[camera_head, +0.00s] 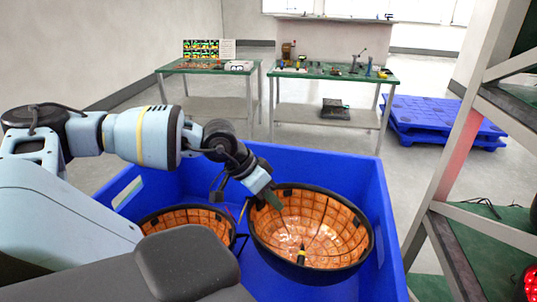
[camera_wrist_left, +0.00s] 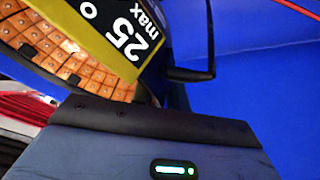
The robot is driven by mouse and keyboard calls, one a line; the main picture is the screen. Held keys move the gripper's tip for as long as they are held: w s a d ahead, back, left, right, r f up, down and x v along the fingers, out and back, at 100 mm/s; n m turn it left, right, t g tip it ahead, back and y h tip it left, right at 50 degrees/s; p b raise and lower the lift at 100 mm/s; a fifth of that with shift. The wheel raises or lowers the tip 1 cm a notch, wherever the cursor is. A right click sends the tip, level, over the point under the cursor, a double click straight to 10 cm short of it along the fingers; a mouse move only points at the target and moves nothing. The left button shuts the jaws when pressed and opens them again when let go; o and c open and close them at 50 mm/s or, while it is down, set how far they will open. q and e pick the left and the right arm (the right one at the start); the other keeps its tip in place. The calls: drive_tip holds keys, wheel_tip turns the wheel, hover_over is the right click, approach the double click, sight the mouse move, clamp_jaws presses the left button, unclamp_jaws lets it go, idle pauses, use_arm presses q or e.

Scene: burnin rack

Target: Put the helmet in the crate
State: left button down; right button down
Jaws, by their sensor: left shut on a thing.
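A dark-shelled helmet (camera_head: 335,224) lies with its orange gridded inside facing up, in or just over the blue crate (camera_head: 365,185). My left gripper (camera_head: 270,196) reaches in from the left and is shut on the helmet's far-left rim. A second similar dark shell with an orange lining (camera_head: 185,219) lies to its left, lower in the crate and partly hidden by my arm. In the left wrist view, the orange lining (camera_wrist_left: 50,45) shows behind a yellow and black label (camera_wrist_left: 120,35), with the blue crate wall (camera_wrist_left: 260,80) to the right. My right gripper is out of view.
A rack (camera_head: 450,190) with green shelves stands close on the right, with a red item (camera_head: 531,283) on it. Two green-topped benches (camera_head: 335,75) stand at the back. Blue pallets (camera_head: 440,120) lie at the back right. Open grey floor lies beyond the crate.

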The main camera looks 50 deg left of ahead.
sight(272, 227)
use_arm(q)
drive_tip(key=shift+f, duration=4.65)
drive_tip(key=shift+f, duration=0.1)
drive_tip(key=c, duration=1.4)
unclamp_jaws()
